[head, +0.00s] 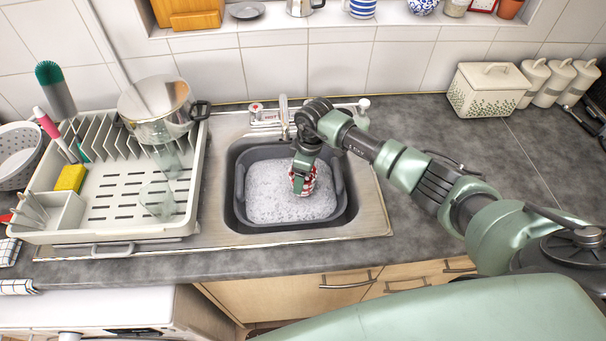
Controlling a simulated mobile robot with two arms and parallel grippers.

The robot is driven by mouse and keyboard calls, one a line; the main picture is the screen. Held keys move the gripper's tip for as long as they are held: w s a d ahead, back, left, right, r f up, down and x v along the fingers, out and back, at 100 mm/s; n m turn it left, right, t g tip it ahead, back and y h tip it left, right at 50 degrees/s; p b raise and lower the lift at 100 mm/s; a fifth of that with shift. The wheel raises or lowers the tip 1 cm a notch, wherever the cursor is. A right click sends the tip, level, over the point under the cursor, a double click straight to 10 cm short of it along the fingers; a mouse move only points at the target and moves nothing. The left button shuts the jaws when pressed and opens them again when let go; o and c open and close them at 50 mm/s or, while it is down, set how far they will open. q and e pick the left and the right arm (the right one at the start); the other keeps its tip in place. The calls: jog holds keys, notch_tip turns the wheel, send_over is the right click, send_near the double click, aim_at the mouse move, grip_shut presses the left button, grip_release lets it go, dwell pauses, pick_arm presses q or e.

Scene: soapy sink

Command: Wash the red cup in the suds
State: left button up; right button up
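The red cup (309,184) has a red and white pattern and is at the suds in the dark basin, right of the basin's middle. Its lower part meets the white foam. My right gripper (302,172) comes down from above and is shut on the cup, hiding part of it. The suds (268,194) fill the grey tub (240,190) set in the steel sink (375,205). My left gripper is not in view.
A dish rack (120,228) stands left of the sink with a steel pot (155,105), clear glasses and a yellow sponge (70,178). The tap (284,115) rises behind the basin. A white bread bin (487,90) stands at the back right.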

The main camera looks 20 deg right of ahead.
notch_tip(320, 180, up, 3)
jog(key=shift+f+p, duration=0.1)
jog(key=shift+p, duration=0.8)
jog(key=shift+r, duration=2.3)
